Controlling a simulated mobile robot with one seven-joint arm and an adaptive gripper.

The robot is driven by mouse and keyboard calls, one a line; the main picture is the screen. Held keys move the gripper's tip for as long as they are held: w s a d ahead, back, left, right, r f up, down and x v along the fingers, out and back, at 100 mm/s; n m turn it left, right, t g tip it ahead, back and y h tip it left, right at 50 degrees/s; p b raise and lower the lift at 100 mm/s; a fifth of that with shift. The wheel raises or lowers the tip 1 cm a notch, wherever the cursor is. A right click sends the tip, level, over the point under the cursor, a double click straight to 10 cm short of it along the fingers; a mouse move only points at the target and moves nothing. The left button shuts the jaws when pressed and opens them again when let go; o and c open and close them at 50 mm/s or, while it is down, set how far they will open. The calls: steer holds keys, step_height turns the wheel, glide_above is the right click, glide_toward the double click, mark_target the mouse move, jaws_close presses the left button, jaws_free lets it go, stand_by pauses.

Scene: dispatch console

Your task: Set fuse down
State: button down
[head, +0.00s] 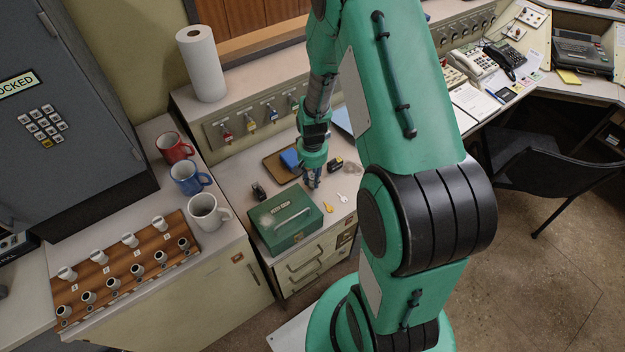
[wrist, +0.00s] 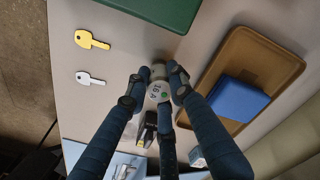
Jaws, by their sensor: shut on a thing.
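My gripper (head: 312,183) is over the desk top, behind the green cash box (head: 284,217) in the head view. In the wrist view my gripper's dark fingers (wrist: 160,88) are closed around a small white fuse (wrist: 159,92) with a "16 A" mark on its end. The fingers cover its sides. In the head view the fuse is hidden or too small to make out. I cannot tell whether its lower end touches the desk.
A brown tray (wrist: 283,52) with a blue box (wrist: 238,99) lies beside the fingers. A yellow key (wrist: 92,39) and a silver key (wrist: 89,78) lie opposite. A black-and-yellow item (head: 335,163) is close by. Bare desk lies around the keys. Mugs (head: 188,177) stand left.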

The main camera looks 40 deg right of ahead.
mark_target(312, 176)
steer(key=shift+f, duration=0.2)
steer(key=c, duration=1.5)
jaws_free()
steer(key=shift+r, duration=0.1)
step_height(312, 176, up, 12)
steer(key=p, duration=0.2)
steer(key=shift+p, duration=0.3)
steer(key=shift+r, duration=0.1)
